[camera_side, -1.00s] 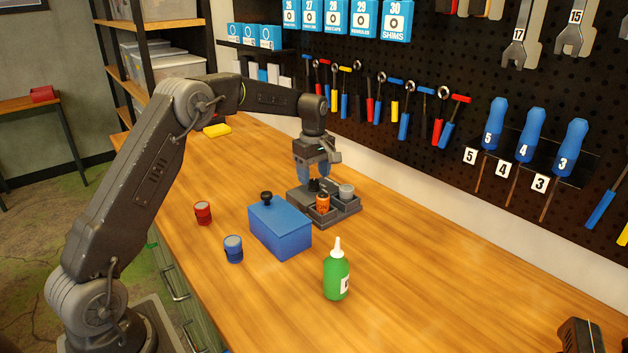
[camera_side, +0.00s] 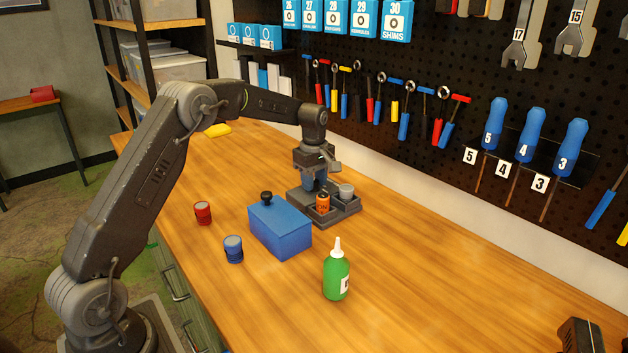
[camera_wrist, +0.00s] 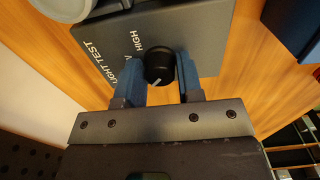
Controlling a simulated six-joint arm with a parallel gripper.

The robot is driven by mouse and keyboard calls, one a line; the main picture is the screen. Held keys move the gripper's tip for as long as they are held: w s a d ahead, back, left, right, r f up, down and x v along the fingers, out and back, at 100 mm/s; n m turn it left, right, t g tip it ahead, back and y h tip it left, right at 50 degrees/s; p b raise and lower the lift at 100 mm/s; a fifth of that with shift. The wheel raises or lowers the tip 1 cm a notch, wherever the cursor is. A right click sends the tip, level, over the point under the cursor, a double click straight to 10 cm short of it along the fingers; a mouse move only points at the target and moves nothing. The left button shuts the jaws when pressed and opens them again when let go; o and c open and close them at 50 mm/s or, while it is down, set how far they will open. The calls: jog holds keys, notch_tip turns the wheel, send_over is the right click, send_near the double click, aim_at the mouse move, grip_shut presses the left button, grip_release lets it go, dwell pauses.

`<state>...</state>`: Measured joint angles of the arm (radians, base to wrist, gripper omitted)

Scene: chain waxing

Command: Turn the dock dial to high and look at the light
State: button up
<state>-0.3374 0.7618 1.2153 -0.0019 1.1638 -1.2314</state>
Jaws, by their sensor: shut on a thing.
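The dark grey dock (camera_side: 338,219) sits on the bench under my gripper (camera_side: 313,184). In the wrist view the dock (camera_wrist: 205,28) shows white lettering reading "LIGHT TEST" and "HIGH", with another mark partly hidden. The black round dial (camera_wrist: 158,64) has a pale pointer line slanting toward the lower left of the picture. My gripper's blue fingers (camera_wrist: 161,72) are shut on it, one on each side. In the side view the fingers hide the dial. An orange cylinder (camera_side: 323,202) and a grey round piece (camera_side: 346,191) sit in the dock. I cannot make out a lit light.
A blue lidded box (camera_side: 280,231) stands close in front of the dock. A green bottle (camera_side: 336,274), a blue can (camera_side: 233,249) and a red can (camera_side: 203,212) stand nearby. The pegboard wall (camera_side: 430,60) is behind. The bench to the right is mostly clear.

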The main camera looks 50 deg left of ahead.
jog(key=shift+c, duration=0.4)
jog(key=shift+m, duration=0.4)
jog(key=m, duration=0.3)
jog(key=shift+m, duration=0.4)
jog(key=m, duration=1.3)
jog(key=shift+m, duration=0.3)
